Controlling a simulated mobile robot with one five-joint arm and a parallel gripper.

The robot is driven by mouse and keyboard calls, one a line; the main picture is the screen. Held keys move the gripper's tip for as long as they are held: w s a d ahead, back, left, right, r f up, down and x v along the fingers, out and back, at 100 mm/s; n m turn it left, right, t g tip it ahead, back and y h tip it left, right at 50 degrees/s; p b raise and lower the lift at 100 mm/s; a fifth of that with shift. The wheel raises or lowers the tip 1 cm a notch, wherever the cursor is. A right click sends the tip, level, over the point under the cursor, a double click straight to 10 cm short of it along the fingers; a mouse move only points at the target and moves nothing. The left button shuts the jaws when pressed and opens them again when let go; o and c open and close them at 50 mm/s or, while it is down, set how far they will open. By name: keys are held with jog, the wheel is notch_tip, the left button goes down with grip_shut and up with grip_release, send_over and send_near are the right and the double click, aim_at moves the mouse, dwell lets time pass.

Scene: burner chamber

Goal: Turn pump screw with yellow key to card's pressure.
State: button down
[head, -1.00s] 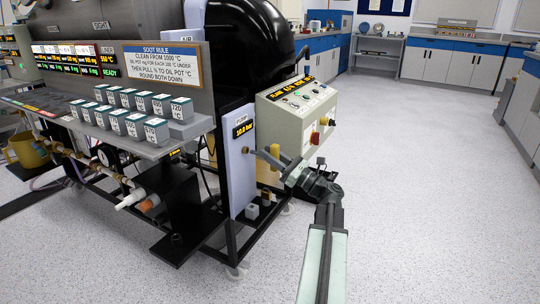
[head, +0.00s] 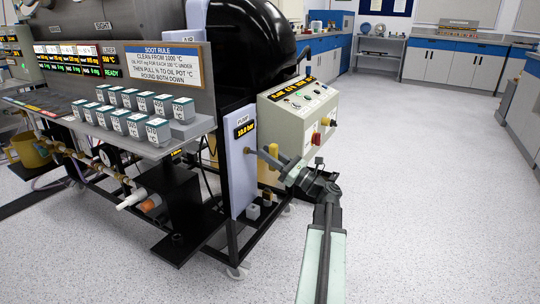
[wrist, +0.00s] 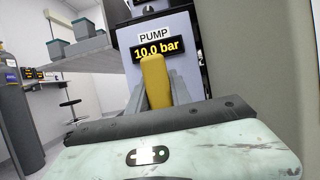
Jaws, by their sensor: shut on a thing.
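The yellow key (head: 273,151) is in my gripper (head: 285,165), whose jaws are shut on it. In the wrist view the key (wrist: 155,82) stands between the two grey fingers, in front of the pump panel. The pump panel (head: 240,170) is a pale upright plate on the side of the black frame. Its display (wrist: 158,49) under the PUMP label reads 10.0 bar; it also shows in the head view (head: 245,128). I cannot make out a pressure card.
A cream control box (head: 298,118) with knobs and a red switch stands close behind my gripper. A shelf (head: 160,148) with several small grey pots juts out at left. The speckled floor to the right is clear.

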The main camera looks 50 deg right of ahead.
jog(key=shift+w+a, duration=0.15)
jog(key=shift+w, duration=0.5)
jog(key=shift+n+y, duration=0.4)
jog(key=shift+n, duration=0.1)
jog(key=shift+a+n+g+y, duration=0.1)
jog(key=shift+n+g+y, duration=0.3)
jog(key=shift+n, duration=0.65)
jog(key=shift+n+g+y, duration=0.2)
jog(key=shift+n+y, duration=0.3)
jog(key=shift+n, duration=0.55)
jog(key=shift+s+n, duration=0.1)
jog(key=shift+n, duration=0.3)
jog(key=shift+a+n+g+y+p, duration=0.15)
jog(key=shift+n+g+y+p, duration=0.55)
jog(key=shift+n, duration=0.7)
jog(key=shift+f+n, duration=0.1)
jog(key=shift+n, duration=0.4)
